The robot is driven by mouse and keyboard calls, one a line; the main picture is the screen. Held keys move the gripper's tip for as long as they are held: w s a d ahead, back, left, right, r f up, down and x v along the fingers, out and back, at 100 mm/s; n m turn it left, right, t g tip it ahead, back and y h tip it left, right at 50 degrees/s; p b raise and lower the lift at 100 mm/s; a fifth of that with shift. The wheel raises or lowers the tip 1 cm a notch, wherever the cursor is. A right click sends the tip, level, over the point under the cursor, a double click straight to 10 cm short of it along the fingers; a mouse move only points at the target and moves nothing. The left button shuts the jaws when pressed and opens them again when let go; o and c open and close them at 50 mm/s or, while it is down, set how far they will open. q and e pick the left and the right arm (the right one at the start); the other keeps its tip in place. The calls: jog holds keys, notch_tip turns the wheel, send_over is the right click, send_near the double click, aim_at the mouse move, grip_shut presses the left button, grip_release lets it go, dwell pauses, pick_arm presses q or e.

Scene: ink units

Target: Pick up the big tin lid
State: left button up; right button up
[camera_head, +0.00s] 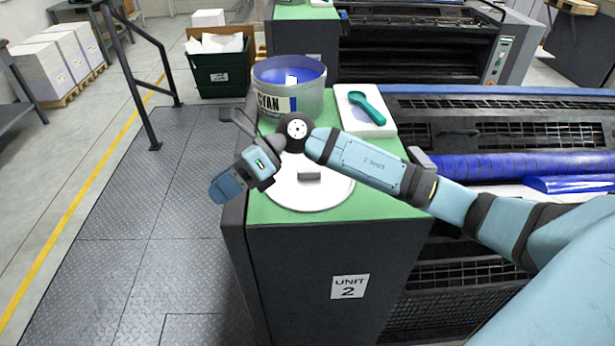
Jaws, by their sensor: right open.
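The big tin lid (325,197) is a white round disc lying flat on the green top of the Unit 2 cabinet. A small grey block (309,174), like a handle, stands on its middle. My right arm reaches in from the right and crosses over the far part of the lid, hiding some of it. My left gripper is not in view.
An open tin marked CYAN (272,104), with blue ink inside, stands behind the lid. A teal tool (366,106) lies on a white pad (351,118) to its right. The press (500,135) lies at right. A handrail (131,85) borders the metal floor at left.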

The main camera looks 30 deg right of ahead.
jog(key=w+d+f+n+h, duration=0.15)
jog(key=w+d+h, duration=0.25)
jog(key=d+h, duration=0.45)
jog(key=h, duration=0.5)
send_over(309, 169)
jog(key=f, duration=0.4)
jog(key=shift+s+a+f+p, duration=0.1)
jog(key=shift+s+f+p, duration=0.1)
jog(key=shift+f+p, duration=0.15)
notch_tip(309, 169, down, 4)
jog(key=shift+w+f+p, duration=0.15)
jog(key=shift+f+p, duration=0.1)
jog(key=shift+p, duration=0.45)
jog(key=shift+f, duration=0.4)
grip_shut()
jog(key=shift+r, duration=0.1)
